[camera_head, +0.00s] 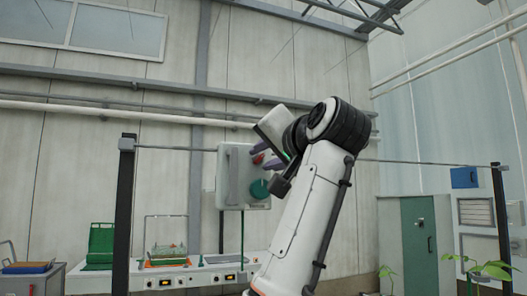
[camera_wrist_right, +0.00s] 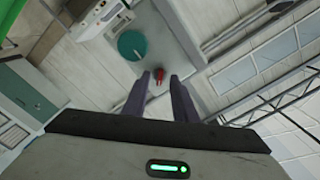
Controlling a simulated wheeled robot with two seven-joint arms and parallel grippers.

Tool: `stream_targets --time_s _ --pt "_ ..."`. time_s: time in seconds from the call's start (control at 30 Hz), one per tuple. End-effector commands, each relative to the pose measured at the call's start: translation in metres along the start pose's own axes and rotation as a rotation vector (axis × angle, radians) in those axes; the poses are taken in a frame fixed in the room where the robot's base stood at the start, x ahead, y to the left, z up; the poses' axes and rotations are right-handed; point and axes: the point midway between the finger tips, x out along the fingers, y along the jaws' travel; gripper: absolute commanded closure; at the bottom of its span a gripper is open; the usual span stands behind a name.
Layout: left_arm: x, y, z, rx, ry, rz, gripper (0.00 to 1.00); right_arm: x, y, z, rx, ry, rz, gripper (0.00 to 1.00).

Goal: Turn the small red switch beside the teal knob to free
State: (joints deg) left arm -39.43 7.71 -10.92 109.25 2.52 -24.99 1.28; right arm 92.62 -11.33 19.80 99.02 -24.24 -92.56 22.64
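The small red switch (camera_head: 258,158) is on the front of a pale grey box, above the teal knob (camera_head: 259,189). In the right wrist view the red switch (camera_wrist_right: 158,76) shows in the gap between my fingertips, with the teal knob (camera_wrist_right: 132,46) to its upper left. My right gripper (camera_wrist_right: 159,78) is open, its two purple fingers apart on either side of the switch. In the head view the right gripper (camera_head: 262,156) is right at the box front, partly covering the switch. I cannot tell whether the fingers touch it. My left gripper is not in view.
The grey box (camera_head: 232,178) hangs at a rail between dark posts (camera_head: 124,205). A white bench (camera_head: 200,277) with a green crate (camera_head: 102,240) stands below left. My right arm hides what is behind it. A green cabinet (camera_head: 419,245) and plants are at right.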

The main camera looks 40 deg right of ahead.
Motion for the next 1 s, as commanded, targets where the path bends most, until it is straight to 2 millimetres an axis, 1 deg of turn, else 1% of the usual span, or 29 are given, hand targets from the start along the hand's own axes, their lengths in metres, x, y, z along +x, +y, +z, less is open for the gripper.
stream_targets --time_s 0.03,0.13,0.4,0.47,0.5,0.57,0.83,1.0 --pt "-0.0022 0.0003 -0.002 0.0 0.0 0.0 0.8 0.0048 -0.0004 -0.0006 0.0 -0.001 0.001 0.75" --pt "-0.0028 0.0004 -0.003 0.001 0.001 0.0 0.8 0.0099 -0.0001 -0.0005 0.0 0.001 0.001 0.75" --pt "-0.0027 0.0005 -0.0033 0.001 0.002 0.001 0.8 0.0114 0.0005 0.0002 0.0 0.001 0.0 0.75" --pt "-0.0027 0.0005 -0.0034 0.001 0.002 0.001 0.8 0.0114 0.0005 0.0002 0.0 0.001 0.0 0.83" --pt "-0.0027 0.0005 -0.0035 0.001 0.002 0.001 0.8 0.0113 0.0005 0.0002 0.0 0.001 0.0 0.9" --pt "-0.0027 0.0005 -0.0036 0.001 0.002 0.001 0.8 0.0112 0.0005 0.0002 0.0 0.001 0.0 1.0" --pt "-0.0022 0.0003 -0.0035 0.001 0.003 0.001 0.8 0.0111 0.0009 0.0001 -0.016 0.001 0.001 1.0" --pt "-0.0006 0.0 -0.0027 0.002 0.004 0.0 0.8 0.0112 0.0012 0.0002 -0.078 0.002 0.001 1.0"
